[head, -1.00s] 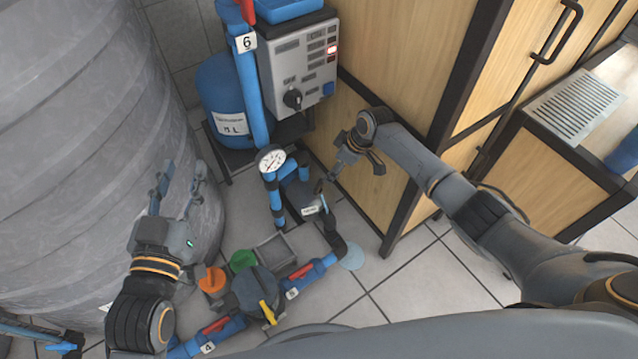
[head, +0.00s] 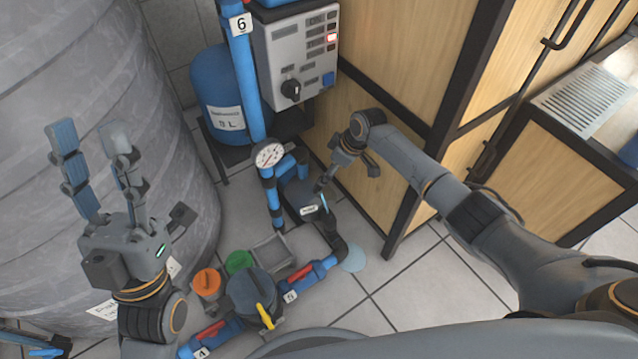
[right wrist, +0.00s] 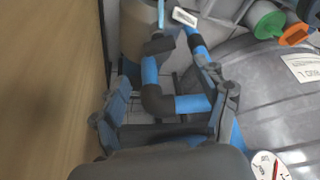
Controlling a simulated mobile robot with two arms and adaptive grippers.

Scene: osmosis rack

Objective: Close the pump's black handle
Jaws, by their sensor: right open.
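The dark pump (head: 298,198), with a small white label, stands low on the floor by the wooden cabinet. A thin light-blue piece sticks up beside the label. I cannot clearly make out a black handle on the pump; a black knob (head: 291,90) sits on the grey control box (head: 300,55). My right gripper (head: 348,177) is open and empty, just above and right of the pump. In the right wrist view its spread fingers (right wrist: 170,105) are over blue pipe with black elbows (right wrist: 157,101). My left gripper (head: 91,140) is open and empty before the grey tank.
A pressure gauge (head: 268,154) on blue pipe stands left of the pump. The wooden cabinet (head: 350,125) is close on the right. Orange (head: 207,282) and green (head: 239,262) caps and red-handled valves lie lower left. Tiled floor (head: 405,280) is free at lower right.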

